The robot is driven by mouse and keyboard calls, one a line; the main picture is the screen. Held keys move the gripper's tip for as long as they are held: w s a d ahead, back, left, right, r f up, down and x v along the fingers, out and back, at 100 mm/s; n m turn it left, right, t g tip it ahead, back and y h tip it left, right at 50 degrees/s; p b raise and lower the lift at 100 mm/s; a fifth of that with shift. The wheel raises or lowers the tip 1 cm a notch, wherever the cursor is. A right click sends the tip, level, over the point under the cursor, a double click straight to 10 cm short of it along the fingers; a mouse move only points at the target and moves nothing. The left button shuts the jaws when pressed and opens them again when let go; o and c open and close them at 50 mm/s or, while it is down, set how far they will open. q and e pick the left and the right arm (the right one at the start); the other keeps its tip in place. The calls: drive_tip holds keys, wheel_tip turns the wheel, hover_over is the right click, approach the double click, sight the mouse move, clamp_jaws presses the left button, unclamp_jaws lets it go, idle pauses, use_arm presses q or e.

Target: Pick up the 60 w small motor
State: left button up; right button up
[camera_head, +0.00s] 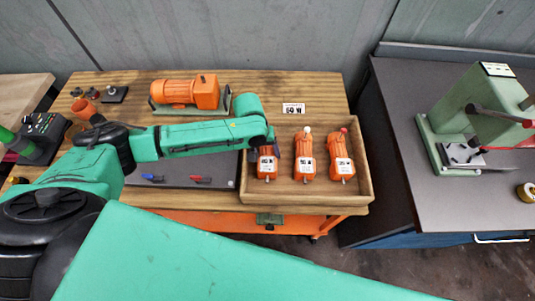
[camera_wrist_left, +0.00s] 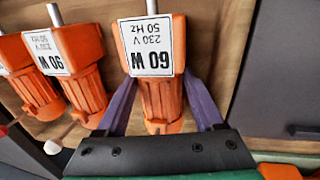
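The 60 W small motor is orange with a white "60 W" label. It is the leftmost of three motors in the wooden tray (camera_head: 357,190), and the left gripper partly covers it (camera_head: 267,167) in the head view. In the left wrist view the motor (camera_wrist_left: 162,95) lies between the two purple fingers of my left gripper (camera_wrist_left: 158,84), its label upside down. The fingers are apart, one on each side, with gaps visible beside the motor's body. Contact at the fingertips cannot be told. My right gripper is not in view.
Two similar motors stand beside it, a middle one (camera_head: 305,160) and a right one (camera_head: 340,160). A "60 W" sign (camera_head: 293,108) lies behind the tray. A larger orange motor (camera_head: 187,92) and a dark mat (camera_head: 180,170) with pens are to the left. A green press (camera_head: 480,115) stands on the right bench.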

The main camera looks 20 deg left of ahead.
use_arm(q)
clamp_jaws()
drive_tip(key=shift+w+r, duration=0.15)
drive_tip(key=shift+w, duration=0.05)
